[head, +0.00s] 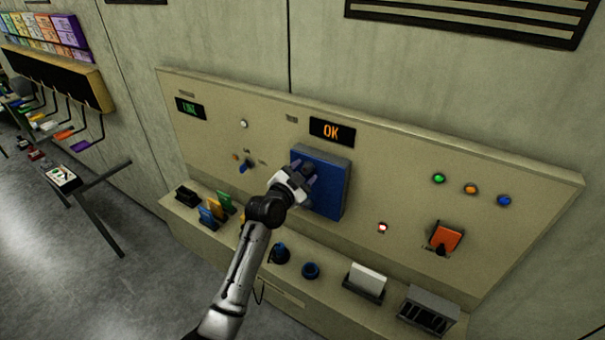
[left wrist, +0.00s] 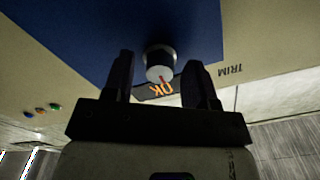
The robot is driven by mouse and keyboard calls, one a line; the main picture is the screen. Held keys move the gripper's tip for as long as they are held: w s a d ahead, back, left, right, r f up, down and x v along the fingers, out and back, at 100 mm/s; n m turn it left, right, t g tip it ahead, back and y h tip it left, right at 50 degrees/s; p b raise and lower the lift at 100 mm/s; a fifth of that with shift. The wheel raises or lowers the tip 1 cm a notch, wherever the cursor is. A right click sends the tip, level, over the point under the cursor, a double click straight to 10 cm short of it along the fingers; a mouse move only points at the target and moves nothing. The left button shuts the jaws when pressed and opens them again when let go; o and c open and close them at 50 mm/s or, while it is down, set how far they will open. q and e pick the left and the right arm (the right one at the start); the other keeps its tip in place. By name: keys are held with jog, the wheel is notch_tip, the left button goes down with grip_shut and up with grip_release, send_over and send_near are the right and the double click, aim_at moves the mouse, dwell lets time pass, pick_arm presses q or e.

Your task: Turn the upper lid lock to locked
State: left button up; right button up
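A blue lid (head: 328,198) stands on the beige wall panel. It also fills the top of the left wrist view (left wrist: 80,35). A round dark lock knob (left wrist: 160,58) with a pale face and a red mark sticks out from the lid. My left gripper (head: 305,171) is at the upper part of the lid. In the left wrist view, its two dark fingers (left wrist: 160,68) are apart, one on each side of the knob, with visible gaps. In the head view the gripper partly hides the knob. My right gripper is in neither view.
An orange "OK" display (head: 332,131) is above the lid. A blue lever (head: 245,167) is left of it, and an orange card (head: 446,237) is at right.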

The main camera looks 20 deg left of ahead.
pick_arm(q)
jog(key=c, duration=0.8)
jog(key=shift+n, duration=0.3)
jog(key=n+p, duration=0.1)
jog(key=n, duration=0.1)
jog(key=shift+r+n+p, duration=0.1)
jog(key=shift+n+p, duration=0.2)
jog(key=shift+n, duration=0.1)
jog(key=n+p, duration=0.2)
jog(key=n, duration=0.3)
jog(key=shift+d+n, duration=0.1)
jog(key=shift+n, duration=0.2)
jog(key=n+p, duration=0.1)
jog(key=n, duration=0.1)
jog(key=shift+n, duration=0.3)
jog(key=n+p, duration=0.1)
jog(key=n, duration=0.3)
jog(key=shift+n+p, duration=0.45)
jog(key=shift+n, duration=0.65)
